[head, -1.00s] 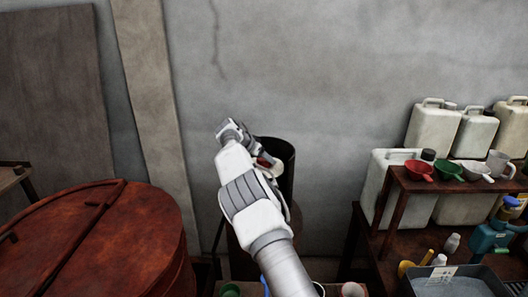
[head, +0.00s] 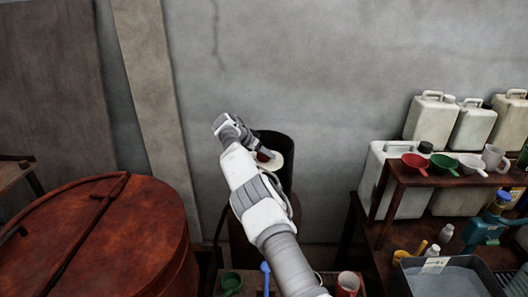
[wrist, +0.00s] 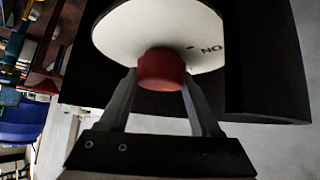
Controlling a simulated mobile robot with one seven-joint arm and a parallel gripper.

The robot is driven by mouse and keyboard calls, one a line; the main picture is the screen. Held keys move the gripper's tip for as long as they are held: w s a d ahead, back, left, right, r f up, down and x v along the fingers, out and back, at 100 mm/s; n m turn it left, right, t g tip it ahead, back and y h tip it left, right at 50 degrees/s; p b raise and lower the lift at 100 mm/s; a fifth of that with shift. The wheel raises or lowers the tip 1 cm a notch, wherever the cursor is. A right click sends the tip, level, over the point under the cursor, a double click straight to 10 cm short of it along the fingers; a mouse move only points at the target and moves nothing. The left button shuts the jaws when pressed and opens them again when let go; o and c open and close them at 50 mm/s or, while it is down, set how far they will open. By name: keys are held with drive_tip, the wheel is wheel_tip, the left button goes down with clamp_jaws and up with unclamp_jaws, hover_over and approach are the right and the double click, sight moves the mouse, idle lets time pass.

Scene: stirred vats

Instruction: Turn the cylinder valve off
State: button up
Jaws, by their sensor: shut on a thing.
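The cylinder valve shows as a red knob (wrist: 161,70) in front of a round white plate (wrist: 120,30) that carries the marking "ON" in the wrist view. My gripper (wrist: 161,88) is shut on the red knob, one finger on each side of it. In the head view my gripper (head: 268,153) reaches into a dark, open-fronted round housing (head: 282,148) by the wall. The white plate (head: 276,162) and a bit of red show there beside the fingers. Most of the knob is hidden by my gripper in the head view.
A large rust-red lidded vat (head: 100,240) stands at the left. At the right, a shelf (head: 440,178) holds funnels and a mug, with white jerrycans (head: 430,115) behind.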

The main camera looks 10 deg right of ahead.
drive_tip(key=shift+s+f, duration=0.1)
drive_tip(key=shift+f, duration=0.05)
drive_tip(key=o, duration=1.4)
drive_tip(key=shift+c, duration=0.2)
drive_tip(key=shift+s+a+r+b, duration=0.15)
drive_tip(key=shift+a+r+b, duration=0.25)
drive_tip(key=shift+r+b, duration=0.15)
drive_tip(key=b+v, duration=0.3)
drive_tip(key=v, duration=1.3)
